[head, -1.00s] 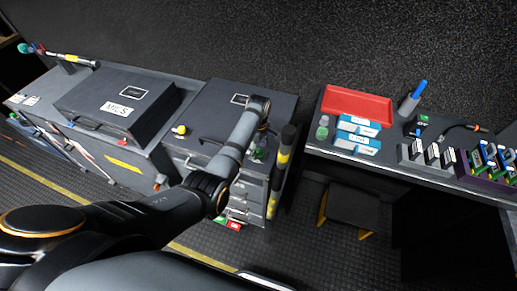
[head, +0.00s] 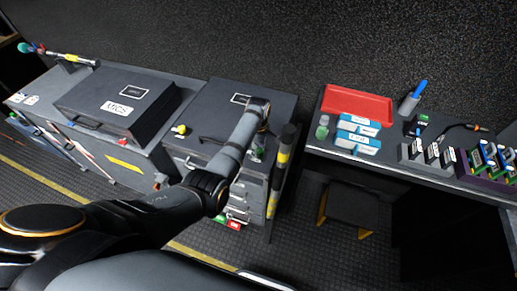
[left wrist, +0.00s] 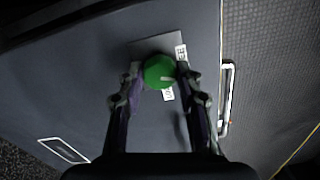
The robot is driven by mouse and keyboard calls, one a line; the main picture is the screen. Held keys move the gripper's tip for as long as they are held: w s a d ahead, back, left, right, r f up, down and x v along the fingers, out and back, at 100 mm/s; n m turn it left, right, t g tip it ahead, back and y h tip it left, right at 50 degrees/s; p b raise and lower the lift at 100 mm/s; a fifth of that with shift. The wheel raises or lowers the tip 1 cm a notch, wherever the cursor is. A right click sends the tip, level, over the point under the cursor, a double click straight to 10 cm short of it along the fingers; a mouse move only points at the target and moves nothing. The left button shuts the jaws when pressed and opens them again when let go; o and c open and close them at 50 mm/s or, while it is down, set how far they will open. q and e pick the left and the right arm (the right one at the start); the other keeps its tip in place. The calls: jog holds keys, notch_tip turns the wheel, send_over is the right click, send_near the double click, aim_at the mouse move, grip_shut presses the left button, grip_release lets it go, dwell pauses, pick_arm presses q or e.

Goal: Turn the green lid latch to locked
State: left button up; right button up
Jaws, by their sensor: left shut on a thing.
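The green lid latch (left wrist: 159,72) is a round knob on a grey plate (left wrist: 148,46) in the left wrist view. A pale mark shows on its face. Two small white labels sit beside it, one at the plate's right end (left wrist: 181,52) and one just below the knob (left wrist: 168,94); I cannot read them surely. My left gripper (left wrist: 160,75) is shut on the latch, one finger on each side. In the head view my left gripper (head: 257,153) is at the front right of the dark case lid (head: 227,112), and the latch is mostly hidden. My right gripper is not in view.
A black MICS case (head: 118,101) stands left, with a yellow knob (head: 180,130) near it. A yellow-banded black post (head: 284,150) stands close right of my gripper. The right-hand desk holds a red tray (head: 357,103) and blue boxes (head: 358,133). Floor shows in front.

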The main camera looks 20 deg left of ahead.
pick_arm(q)
jog(key=shift+r+m+p, duration=0.15)
jog(key=shift+m+p, duration=0.55)
jog(key=shift+m, duration=0.3)
jog(key=m+p, duration=0.1)
jog(key=m, duration=0.2)
jog(key=shift+m+p, duration=0.3)
jog(key=shift+p, duration=0.05)
jog(key=m+p, duration=0.1)
jog(key=m, duration=0.2)
jog(key=shift+m, duration=0.3)
jog(key=shift+m+p, duration=0.55)
jog(key=shift+m, duration=1.55)
jog(key=o, duration=1.1)
jog(key=shift+o, duration=0.2)
notch_tip(320, 180, up, 12)
